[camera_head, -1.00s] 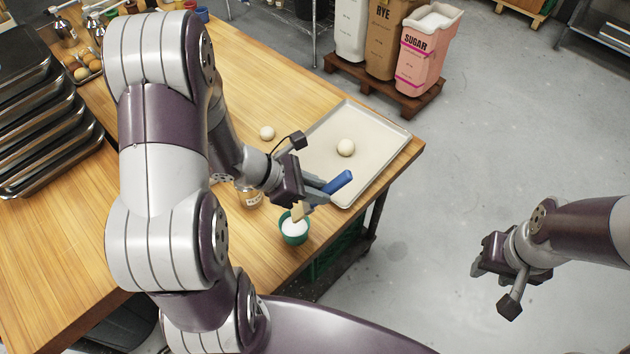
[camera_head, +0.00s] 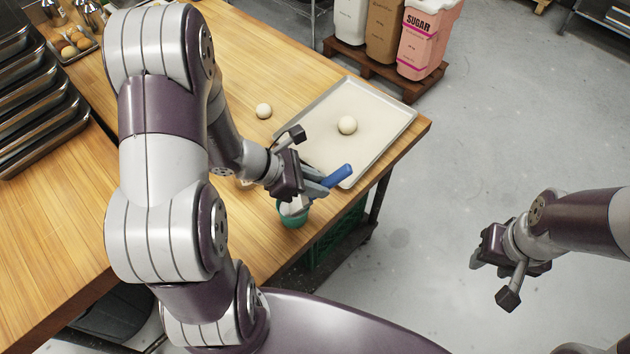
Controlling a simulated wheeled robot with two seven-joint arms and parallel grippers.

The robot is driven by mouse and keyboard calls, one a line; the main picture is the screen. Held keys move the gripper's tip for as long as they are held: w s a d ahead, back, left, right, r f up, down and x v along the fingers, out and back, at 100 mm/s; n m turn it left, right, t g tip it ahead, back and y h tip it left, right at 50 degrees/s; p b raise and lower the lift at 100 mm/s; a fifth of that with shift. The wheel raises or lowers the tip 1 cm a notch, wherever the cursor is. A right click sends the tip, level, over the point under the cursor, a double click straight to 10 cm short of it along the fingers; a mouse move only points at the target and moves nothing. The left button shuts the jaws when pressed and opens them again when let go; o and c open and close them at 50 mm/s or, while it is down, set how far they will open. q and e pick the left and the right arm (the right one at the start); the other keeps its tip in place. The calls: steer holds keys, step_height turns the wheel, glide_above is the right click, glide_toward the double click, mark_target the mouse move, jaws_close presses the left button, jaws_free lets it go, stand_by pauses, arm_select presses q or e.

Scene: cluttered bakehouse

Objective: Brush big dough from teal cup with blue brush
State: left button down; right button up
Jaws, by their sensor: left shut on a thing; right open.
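My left gripper (camera_head: 310,184) is shut on the blue brush (camera_head: 338,175), whose blue handle points up and right. The brush's bristle end is down at the mouth of the teal cup (camera_head: 292,218); the gripper hides part of it, so I cannot tell how deep it sits. The cup stands near the table's front edge and holds something white. The big dough (camera_head: 347,125) is a pale ball on the tray, beyond the gripper. A smaller dough ball (camera_head: 264,111) lies on the bare table left of the tray. My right gripper (camera_head: 484,258) is open and empty over the floor.
The baking tray (camera_head: 394,125) lies at the table's right corner. Ingredient bins, one marked sugar (camera_head: 424,40), stand on a pallet beyond the table. A jar is mostly hidden behind my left gripper.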

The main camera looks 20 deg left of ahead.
stand_by(0.3)
arm_select(q)
step_height(320, 180, up, 8)
steer(key=p, duration=0.7)
steer(key=shift+r, duration=0.2)
